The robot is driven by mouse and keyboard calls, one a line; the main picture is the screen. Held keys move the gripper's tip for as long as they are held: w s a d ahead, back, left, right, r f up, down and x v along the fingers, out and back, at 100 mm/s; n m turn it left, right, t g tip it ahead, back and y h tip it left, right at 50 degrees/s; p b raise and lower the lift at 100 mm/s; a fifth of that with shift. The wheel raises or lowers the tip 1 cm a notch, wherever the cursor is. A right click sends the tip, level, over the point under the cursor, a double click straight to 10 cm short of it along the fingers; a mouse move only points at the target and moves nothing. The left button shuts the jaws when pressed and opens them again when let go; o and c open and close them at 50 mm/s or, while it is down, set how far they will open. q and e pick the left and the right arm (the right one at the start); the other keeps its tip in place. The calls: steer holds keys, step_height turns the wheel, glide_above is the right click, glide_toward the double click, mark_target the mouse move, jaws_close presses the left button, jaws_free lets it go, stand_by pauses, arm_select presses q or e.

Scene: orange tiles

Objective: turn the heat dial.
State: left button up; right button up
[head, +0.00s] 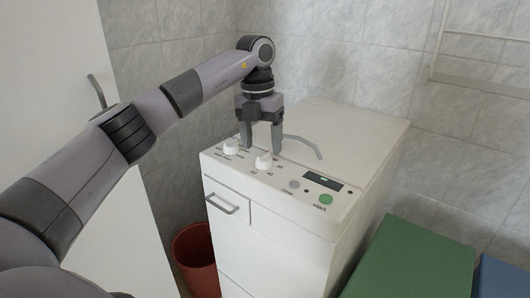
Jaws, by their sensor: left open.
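A white machine (262,225) stands against the tiled wall, with a sloping control panel on its top front. The panel carries two white dials, a left dial (231,146) and a right dial (264,161). Their small labels are too blurred to read, so I cannot tell which is the heat dial. My left gripper (262,150) points down over the panel, open, with its fingertips just behind and either side of the right dial. I cannot tell whether they touch it. My right gripper is out of view.
The panel also has a dark display (323,181), a green start button (326,199) and a grey button (294,184). A drawer handle (222,203) juts from the front. A red bin (195,258) stands at left; a green-topped block (416,262) is at right.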

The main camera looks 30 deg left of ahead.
mark_target(263, 154)
arm_select(q)
step_height(263, 154, down, 3)
steer(key=shift+d+f, duration=0.15)
steer(key=shift+f, duration=0.15)
steer(key=shift+c, duration=0.3)
steer(key=c, duration=1)
